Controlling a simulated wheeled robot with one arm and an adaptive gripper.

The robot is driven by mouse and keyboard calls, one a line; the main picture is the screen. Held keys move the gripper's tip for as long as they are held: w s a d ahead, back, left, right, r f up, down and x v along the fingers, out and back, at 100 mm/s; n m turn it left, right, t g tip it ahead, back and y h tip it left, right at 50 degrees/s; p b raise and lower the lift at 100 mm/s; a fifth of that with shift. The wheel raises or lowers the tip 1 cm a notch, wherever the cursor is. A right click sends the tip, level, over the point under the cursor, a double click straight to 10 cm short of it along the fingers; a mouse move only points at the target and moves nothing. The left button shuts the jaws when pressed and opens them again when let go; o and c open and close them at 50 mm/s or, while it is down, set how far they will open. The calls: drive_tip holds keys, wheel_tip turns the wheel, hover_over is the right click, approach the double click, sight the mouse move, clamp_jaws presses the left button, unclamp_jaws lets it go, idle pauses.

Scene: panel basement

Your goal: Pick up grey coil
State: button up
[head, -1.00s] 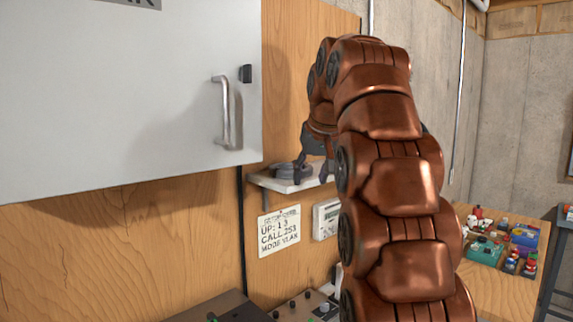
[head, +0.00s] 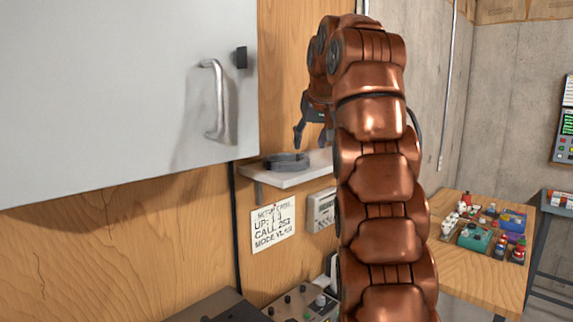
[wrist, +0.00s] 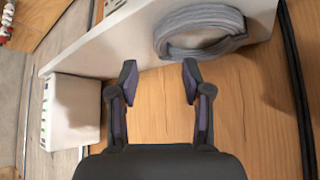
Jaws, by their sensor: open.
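The grey coil (head: 287,161) lies flat on a small white wall shelf (head: 290,178), near its left end, in the head view. In the wrist view the coil (wrist: 200,34) is a thick grey ring on the shelf (wrist: 105,50), beyond the fingertips and a little to the right. My gripper (head: 312,135) is above and just right of the coil in the head view, fingers pointing down. In the wrist view my gripper (wrist: 159,75) is open and empty, its fingers apart. The coil is clear of both fingers. My arm hides the shelf's right end in the head view.
A grey cabinet door with a handle (head: 215,100) is left of the shelf. A handwritten note (head: 272,226) and a white wall box (head: 321,209) are below it. A wooden table (head: 485,270) with small coloured items stands at right.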

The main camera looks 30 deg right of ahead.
sight(306, 156)
drive_tip(key=shift+w+f, duration=0.15)
drive_tip(key=shift+f, duration=0.1)
drive_tip(key=b+x, duration=0.1)
drive_tip(key=x, duration=0.3)
drive_tip(key=shift+d+f+b, duration=0.1)
drive_tip(key=shift+d+b, duration=0.05)
drive_tip(key=shift+b, duration=0.2)
drive_tip(key=shift+w+d+f, duration=0.1)
drive_tip(key=shift+w+f, duration=0.2)
clamp_jaws()
